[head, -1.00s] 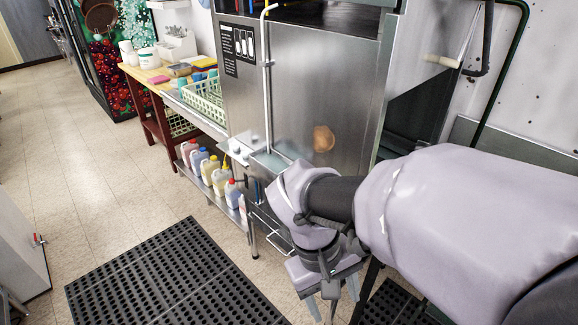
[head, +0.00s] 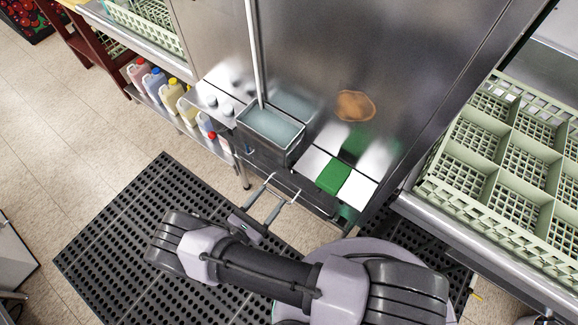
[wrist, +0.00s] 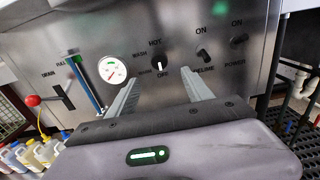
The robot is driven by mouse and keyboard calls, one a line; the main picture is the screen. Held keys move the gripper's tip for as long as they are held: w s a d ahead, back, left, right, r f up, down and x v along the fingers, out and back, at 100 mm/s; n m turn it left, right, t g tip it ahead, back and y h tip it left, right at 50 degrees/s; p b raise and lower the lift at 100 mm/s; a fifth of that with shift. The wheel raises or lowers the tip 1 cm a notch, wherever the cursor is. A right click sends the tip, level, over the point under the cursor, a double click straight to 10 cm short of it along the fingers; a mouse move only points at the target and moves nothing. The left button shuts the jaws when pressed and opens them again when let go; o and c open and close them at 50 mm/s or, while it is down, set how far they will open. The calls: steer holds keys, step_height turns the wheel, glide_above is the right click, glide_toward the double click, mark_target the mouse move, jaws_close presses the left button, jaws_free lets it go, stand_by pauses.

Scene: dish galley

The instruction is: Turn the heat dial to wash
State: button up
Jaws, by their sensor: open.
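The heat dial (wrist: 158,64) is a small black knob on the steel panel in the wrist view. Its white mark appears to point down, toward the OFF label. HOT is printed above it and WASH at its upper left. My gripper (wrist: 160,77) is open and empty, with one finger to each side of the dial in the picture, apart from it. In the head view my gripper (head: 284,190) points at the machine's front, below the small water-filled basin. The dial is hidden in that view.
In the wrist view, a round gauge (wrist: 112,69) and a red-knobbed drain lever (wrist: 33,101) lie left of the dial. Two switches, including the power switch (wrist: 237,39), lie right. In the head view, bottles (head: 173,94) stand on a shelf; a black mat (head: 130,250) covers the floor.

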steer(key=x, duration=1.1)
steer(key=shift+w+b, duration=0.15)
steer(key=shift+b, duration=0.15)
steer(key=shift+c, duration=0.5)
jaws_close()
